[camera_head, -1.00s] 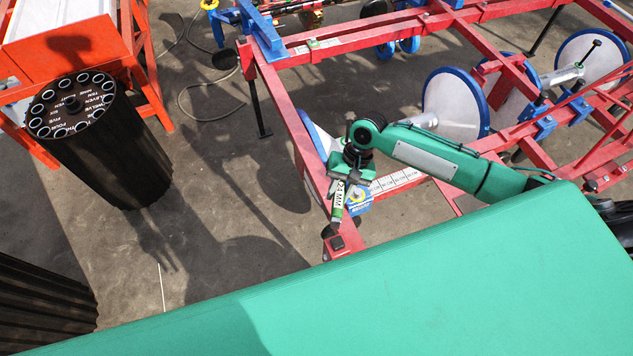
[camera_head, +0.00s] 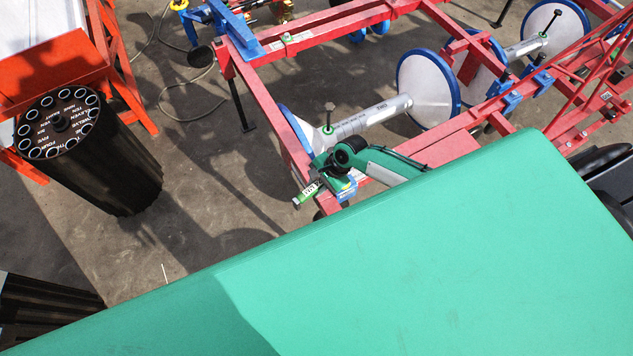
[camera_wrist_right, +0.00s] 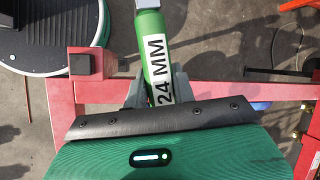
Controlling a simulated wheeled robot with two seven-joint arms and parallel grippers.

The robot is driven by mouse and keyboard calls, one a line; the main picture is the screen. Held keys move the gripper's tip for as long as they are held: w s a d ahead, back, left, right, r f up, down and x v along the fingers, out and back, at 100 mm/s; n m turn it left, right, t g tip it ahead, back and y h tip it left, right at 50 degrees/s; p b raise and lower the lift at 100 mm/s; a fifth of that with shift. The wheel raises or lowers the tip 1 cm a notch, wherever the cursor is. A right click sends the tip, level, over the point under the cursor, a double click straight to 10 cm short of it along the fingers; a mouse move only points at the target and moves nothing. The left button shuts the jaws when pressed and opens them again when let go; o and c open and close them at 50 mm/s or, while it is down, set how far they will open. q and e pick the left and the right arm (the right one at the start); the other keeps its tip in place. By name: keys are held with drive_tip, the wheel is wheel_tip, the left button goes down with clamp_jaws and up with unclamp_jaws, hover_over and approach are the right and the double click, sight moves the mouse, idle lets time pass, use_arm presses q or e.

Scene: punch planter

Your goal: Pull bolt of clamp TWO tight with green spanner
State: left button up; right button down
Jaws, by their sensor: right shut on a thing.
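The green spanner (camera_head: 309,190), with a white label, shows by the near left corner of the red frame. A blue part (camera_head: 346,187) with a pale label lies just right of the gripper. I cannot read any clamp number, and no bolt is clear at the spanner. My left gripper is not in view.
The red frame (camera_head: 270,112) carries a grey shaft (camera_head: 370,120) with blue-rimmed white discs (camera_head: 428,88). My green body covers the lower picture and hides part of the right arm. A black drum (camera_head: 115,175) stands at left, and open floor lies between.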

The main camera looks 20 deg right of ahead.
drive_tip(key=shift+r, duration=0.2)
wheel_tip(320, 180, down, 5)
drive_tip(key=shift+r+b, duration=0.15)
drive_tip(key=shift+b, duration=0.7)
drive_tip(key=shift+p, duration=0.4)
drive_tip(key=shift+p, duration=0.3)
drive_tip(key=shift+f+b, duration=1.5)
drive_tip(key=shift+f, duration=0.9)
